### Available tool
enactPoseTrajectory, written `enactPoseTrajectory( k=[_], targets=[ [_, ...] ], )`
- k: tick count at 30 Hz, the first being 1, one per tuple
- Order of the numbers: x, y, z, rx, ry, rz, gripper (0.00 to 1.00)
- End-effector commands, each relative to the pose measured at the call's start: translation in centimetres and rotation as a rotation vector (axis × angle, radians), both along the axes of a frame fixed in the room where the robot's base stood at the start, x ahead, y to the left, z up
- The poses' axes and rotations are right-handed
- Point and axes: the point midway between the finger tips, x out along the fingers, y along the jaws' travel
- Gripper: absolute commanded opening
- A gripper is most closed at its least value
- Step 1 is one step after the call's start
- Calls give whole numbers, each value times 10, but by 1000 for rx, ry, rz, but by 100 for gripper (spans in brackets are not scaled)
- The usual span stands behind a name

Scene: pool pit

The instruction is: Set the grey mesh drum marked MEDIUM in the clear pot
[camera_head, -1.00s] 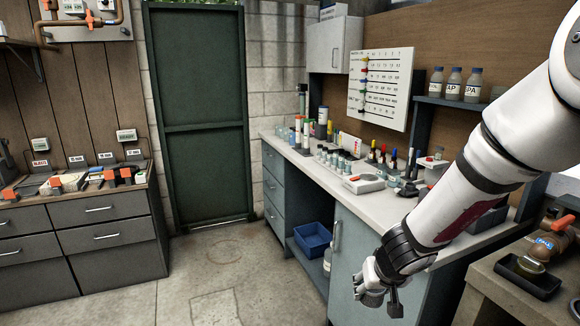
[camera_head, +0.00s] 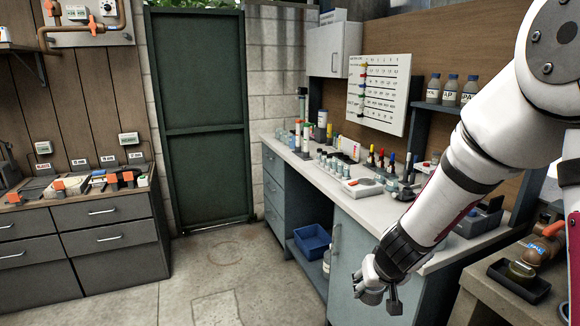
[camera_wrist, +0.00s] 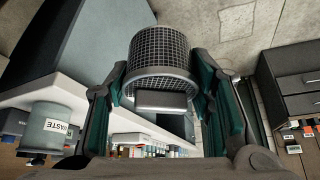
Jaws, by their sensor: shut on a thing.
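The grey mesh drum (camera_wrist: 158,52) is between the fingers of my gripper (camera_wrist: 165,95) in the wrist view, its grid wall pointing away and a plain grey band and block facing the camera. I see no MEDIUM marking on it. In the head view my gripper (camera_head: 376,290) is low in front of the blue-grey cabinet, below the counter top. The drum is too small there to make out. I cannot identify the clear pot for certain in either view.
The white counter (camera_head: 428,262) carries several small bottles and a white device (camera_head: 362,187). A black tray (camera_head: 518,287) stands on the bench at right. The floor (camera_head: 250,285) at centre is clear.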

Motion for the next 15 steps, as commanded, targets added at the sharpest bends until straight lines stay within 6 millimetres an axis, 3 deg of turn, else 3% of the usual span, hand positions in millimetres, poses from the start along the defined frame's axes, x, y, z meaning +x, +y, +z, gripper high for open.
enactPoseTrajectory(
  k=[11, 15],
  targets=[
    [-1, -1, -2, -2, 2, 0, 20],
    [-14, -6, -20, -17, 19, -9, 20]
  ],
)
